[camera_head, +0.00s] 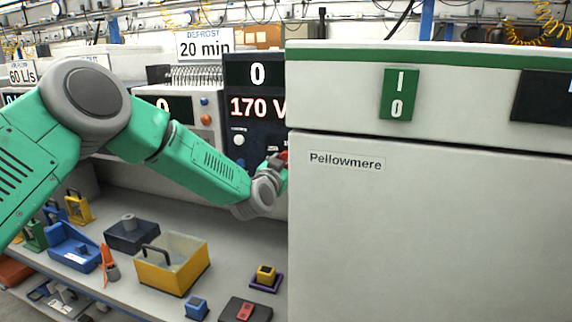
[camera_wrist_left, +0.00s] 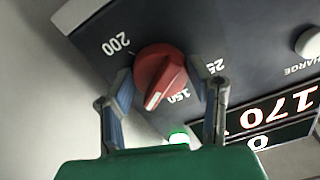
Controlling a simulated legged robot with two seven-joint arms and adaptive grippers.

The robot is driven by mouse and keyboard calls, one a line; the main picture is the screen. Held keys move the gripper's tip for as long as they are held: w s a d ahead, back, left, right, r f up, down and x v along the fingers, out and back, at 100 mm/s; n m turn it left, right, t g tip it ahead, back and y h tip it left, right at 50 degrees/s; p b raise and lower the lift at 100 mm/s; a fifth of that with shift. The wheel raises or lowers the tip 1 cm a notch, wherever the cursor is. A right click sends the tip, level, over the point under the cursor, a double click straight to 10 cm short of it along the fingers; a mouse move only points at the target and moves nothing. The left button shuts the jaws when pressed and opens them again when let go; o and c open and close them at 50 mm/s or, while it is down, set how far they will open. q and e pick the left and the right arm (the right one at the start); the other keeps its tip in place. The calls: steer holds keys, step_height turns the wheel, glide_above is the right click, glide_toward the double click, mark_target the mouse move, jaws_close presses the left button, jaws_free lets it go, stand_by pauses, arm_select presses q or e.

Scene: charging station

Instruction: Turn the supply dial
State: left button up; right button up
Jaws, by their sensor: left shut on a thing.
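The supply dial is a red round knob (camera_wrist_left: 162,78) on a dark panel in the left wrist view. Its white pointer mark is at the lower side, between the 200 and 150 labels. A label starting with 25 is partly hidden by a finger. In the head view only a bit of red (camera_head: 283,156) shows by the cabinet's edge. My left gripper (camera_wrist_left: 165,92) has its fingers on both sides of the knob and is shut on it; it also shows in the head view (camera_head: 280,168). The panel display (camera_head: 258,107) reads 170 V, with 0 above. My right gripper is not in view.
A large pale cabinet (camera_head: 430,220) marked Pellowmere fills the right, close beside my left gripper. Below my left arm, a bench (camera_head: 140,285) holds a yellow bin (camera_head: 172,280), a blue tray (camera_head: 72,258) and small blocks.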

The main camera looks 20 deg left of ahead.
arm_select(q)
steer(key=shift+m, duration=0.4)
steer(key=o, duration=1.2)
steer(key=shift+c, duration=0.2)
steer(key=s, duration=1.2)
steer(key=shift+a, duration=0.2)
steer(key=shift+w+f, duration=0.1)
